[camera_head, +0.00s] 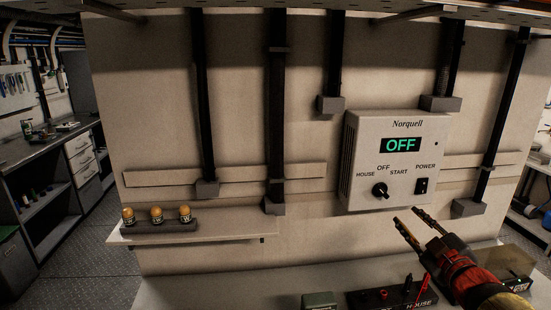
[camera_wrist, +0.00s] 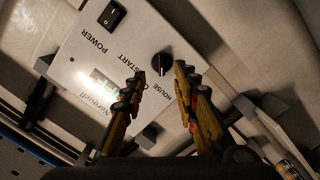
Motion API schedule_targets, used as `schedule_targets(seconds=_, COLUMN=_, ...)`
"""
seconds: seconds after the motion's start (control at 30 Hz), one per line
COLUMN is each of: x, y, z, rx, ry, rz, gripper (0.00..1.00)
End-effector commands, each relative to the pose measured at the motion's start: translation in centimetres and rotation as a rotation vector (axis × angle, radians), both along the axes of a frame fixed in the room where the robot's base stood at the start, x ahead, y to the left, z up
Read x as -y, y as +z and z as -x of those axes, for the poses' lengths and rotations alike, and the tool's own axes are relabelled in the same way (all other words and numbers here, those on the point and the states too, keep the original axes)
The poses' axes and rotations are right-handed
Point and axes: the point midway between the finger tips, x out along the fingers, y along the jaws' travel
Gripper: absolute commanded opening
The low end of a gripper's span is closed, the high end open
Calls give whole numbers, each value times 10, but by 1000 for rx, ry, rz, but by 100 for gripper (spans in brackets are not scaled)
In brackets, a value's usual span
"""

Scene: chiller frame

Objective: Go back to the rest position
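My gripper (camera_head: 408,216) is in front of the lower right part of the white Norquell control box (camera_head: 357,160). Its two fingers are apart with nothing between them, as the wrist view (camera_wrist: 160,75) also shows. The box display (camera_head: 401,145) reads OFF in green. The black knob (camera_head: 380,190) sits under the labels HOUSE, OFF and START. In the wrist view the knob (camera_wrist: 161,63) lies beyond the gap between the fingertips, and I see no contact. The black power switch (camera_head: 421,186) is right of the knob.
A small shelf (camera_head: 225,237) at the left holds a dark rack (camera_head: 160,227) with three amber-topped parts. Below the box, a bench (camera_head: 240,292) carries a green block (camera_head: 319,301) and a black HOUSE unit (camera_head: 385,299) with a red lever. Dark vertical conduits cross the panel.

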Motion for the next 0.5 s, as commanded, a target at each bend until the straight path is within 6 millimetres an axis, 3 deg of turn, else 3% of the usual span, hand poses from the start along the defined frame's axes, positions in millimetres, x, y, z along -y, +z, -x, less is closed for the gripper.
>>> schedule_targets(seconds=0.13, x=51, y=-46, z=18, rx=-141, ry=-218, rz=-85, gripper=30)
schedule_targets(seconds=0.27, x=86, y=-81, z=58, rx=-276, ry=-442, rz=-198, gripper=30)
schedule_targets(seconds=0.37, x=89, y=-104, z=91, rx=-380, ry=-576, rz=-297, gripper=30)
schedule_targets(seconds=0.5, x=59, y=-132, z=140, rx=-535, ry=-708, rz=-447, gripper=30)
